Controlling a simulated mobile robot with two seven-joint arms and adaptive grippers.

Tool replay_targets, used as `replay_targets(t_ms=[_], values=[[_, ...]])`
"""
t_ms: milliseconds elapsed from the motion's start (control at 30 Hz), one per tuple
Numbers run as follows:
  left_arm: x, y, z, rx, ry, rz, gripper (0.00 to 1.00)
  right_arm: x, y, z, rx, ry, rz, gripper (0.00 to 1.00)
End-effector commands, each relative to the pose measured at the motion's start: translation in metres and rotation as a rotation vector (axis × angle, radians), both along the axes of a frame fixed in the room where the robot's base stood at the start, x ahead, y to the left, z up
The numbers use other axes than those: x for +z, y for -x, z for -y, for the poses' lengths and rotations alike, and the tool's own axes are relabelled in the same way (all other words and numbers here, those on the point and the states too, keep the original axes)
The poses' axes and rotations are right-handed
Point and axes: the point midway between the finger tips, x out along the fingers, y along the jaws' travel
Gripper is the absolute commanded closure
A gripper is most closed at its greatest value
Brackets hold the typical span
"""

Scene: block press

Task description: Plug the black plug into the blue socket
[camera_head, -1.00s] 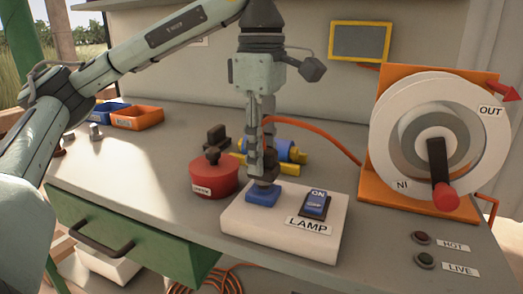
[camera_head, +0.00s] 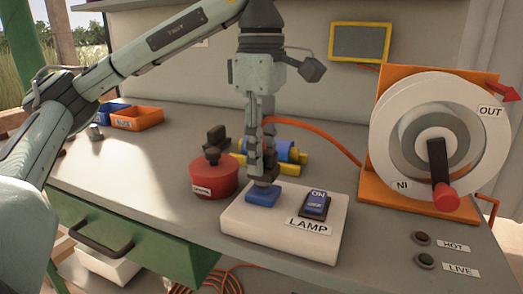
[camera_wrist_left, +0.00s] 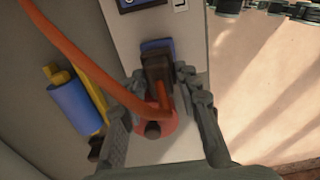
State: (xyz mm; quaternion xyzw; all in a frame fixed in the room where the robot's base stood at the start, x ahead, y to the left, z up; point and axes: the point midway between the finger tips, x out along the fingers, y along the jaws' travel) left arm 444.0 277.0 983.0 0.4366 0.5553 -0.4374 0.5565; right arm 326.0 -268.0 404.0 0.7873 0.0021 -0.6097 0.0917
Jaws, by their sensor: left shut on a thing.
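The blue socket (camera_head: 262,197) is on the left part of the white lamp box and also shows in the left wrist view (camera_wrist_left: 157,44). My left gripper (camera_head: 262,176) points down above it, shut on the black plug (camera_wrist_left: 156,68). The plug's dark lower end (camera_head: 266,184) shows under the fingers, right at the top of the socket. I cannot tell whether it is seated. An orange cord (camera_wrist_left: 85,62) runs from the plug. My right gripper is in neither view.
The white lamp box (camera_head: 278,232) has a blue ON switch (camera_head: 314,205). A red round base with a dark handle (camera_head: 214,180) stands close left. A blue and yellow cylinder (camera_head: 286,151) lies behind. A crank wheel (camera_head: 400,140) stands right. The bench's left part is mostly clear.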

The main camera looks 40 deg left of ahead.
Motion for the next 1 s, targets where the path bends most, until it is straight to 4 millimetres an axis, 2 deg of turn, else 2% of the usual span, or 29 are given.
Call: replay_targets(t_ms=[267,933,967,1000], values=[[0.0,0.0,0.0,-0.001,0.0,0.0,0.93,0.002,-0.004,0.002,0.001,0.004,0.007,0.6],[-0.013,0.0,0.0,-0.001,-0.001,0.0,0.93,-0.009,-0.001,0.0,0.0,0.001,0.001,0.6],[-0.012,0.0,0.0,-0.001,0.0,0.0,0.64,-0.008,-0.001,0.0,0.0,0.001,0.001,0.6],[-0.012,0.0,0.0,-0.001,-0.001,0.0,0.59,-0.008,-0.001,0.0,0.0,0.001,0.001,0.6]])
